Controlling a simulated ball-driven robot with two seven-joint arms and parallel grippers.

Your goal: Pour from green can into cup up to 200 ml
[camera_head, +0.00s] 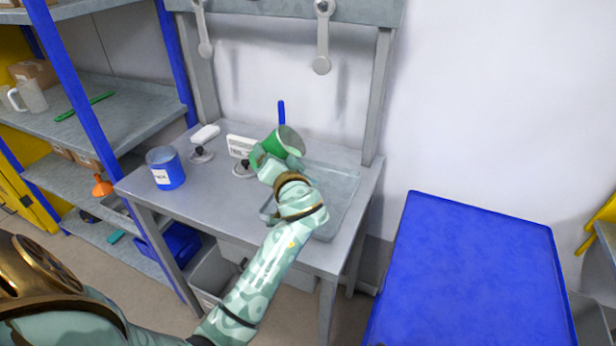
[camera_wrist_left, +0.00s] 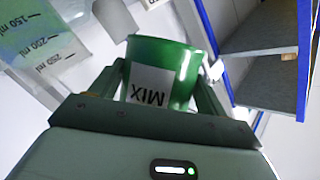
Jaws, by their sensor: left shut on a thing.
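My left gripper (camera_head: 268,168) is shut on the green can (camera_head: 284,143) and holds it tilted above the grey workbench, its mouth toward the right in the head view. In the left wrist view the can (camera_wrist_left: 178,62) sits between the fingers (camera_wrist_left: 160,85), its MIX label upside down. A clear cup (camera_wrist_left: 42,38) with 150, 200 and 250 ml marks shows at that view's upper left. It has a green tint, but I cannot tell the liquid level. I cannot make out the cup in the head view, where the can and gripper may hide it. My right gripper is not in view.
A blue labelled can (camera_head: 168,172) stands at the bench's left. A white sign (camera_head: 240,145) and small black-knobbed stands are behind my gripper. A blue upright rod (camera_head: 281,112) rises behind the can. A clear tray (camera_head: 345,190) lies at right. A blue surface (camera_head: 465,270) is nearer.

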